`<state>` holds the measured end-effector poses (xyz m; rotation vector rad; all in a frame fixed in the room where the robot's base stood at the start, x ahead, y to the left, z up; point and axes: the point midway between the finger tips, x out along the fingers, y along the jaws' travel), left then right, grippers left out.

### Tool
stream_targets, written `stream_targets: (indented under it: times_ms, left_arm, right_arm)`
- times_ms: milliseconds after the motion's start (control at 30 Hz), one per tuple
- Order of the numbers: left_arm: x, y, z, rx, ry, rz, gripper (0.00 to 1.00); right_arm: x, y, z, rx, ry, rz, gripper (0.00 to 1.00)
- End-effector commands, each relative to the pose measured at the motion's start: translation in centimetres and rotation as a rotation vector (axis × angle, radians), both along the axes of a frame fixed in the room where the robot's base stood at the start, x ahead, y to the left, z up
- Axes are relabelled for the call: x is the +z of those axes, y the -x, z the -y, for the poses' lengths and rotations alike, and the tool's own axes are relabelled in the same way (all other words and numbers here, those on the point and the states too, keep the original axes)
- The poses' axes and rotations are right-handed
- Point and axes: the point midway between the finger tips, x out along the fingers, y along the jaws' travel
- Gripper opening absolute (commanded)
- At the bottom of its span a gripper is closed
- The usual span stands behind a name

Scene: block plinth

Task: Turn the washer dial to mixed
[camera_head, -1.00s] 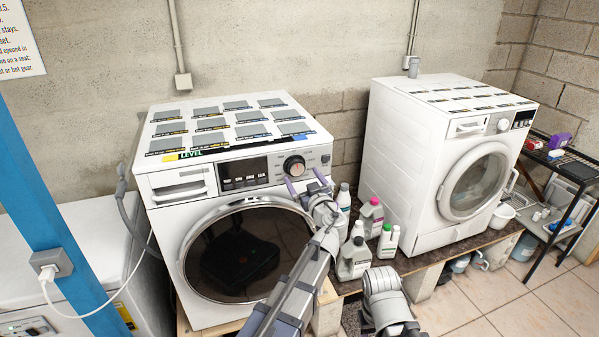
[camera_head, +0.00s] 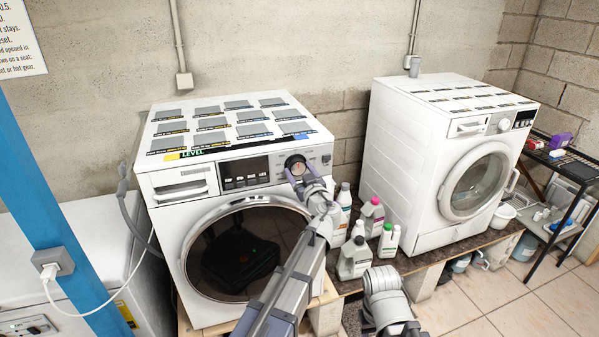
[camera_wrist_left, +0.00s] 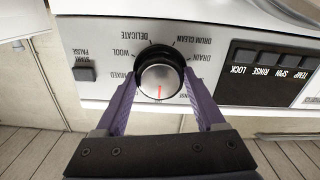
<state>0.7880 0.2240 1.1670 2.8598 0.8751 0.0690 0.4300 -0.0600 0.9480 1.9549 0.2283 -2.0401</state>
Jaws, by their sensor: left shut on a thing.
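The washer dial (camera_head: 295,162) is a round silver knob on a dark ring, on the front panel of the left washer (camera_head: 165,215). In the left wrist view the dial (camera_wrist_left: 160,79) appears upside down, with its red mark pointing to the picture's bottom. The printed word MIXED (camera_wrist_left: 122,78) is just left of the dial there, partly behind a finger. My left gripper (camera_head: 299,170) is at the dial, and its purple fingers (camera_wrist_left: 162,92) are on either side of it, shut on it. The right gripper is not in view; part of my right arm shows at the bottom.
Several detergent bottles (camera_head: 354,257) stand right of the left washer, close to my left arm. A second washer (camera_head: 410,170) stands further right on the same plinth. A START PAUSE button (camera_wrist_left: 84,74) and a row of buttons (camera_wrist_left: 268,57) flank the dial.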

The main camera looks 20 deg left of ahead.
Motion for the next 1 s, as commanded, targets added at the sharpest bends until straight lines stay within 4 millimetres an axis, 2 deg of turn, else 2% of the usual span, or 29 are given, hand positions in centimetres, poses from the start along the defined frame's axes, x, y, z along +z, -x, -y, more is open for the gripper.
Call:
stream_targets:
  times_ms: [67, 433, 767, 1000]
  left_arm:
    - [0.0, 0.01, 0.0, 0.0, 0.0, 0.0, 0.56]
    - [-0.01, 0.03, 0.0, 0.001, 0.0, 0.0, 0.16]
    - [-0.02, 0.04, -0.02, 0.001, -0.055, -0.038, 0.16]
    - [-0.01, 0.06, -0.05, 0.001, -0.205, -0.139, 0.16]
  right_arm:
    - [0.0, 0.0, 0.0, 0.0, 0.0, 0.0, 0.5]
    - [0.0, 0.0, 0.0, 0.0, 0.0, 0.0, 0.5]
    - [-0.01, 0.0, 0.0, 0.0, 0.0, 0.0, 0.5]
    - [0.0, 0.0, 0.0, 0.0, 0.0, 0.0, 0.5]
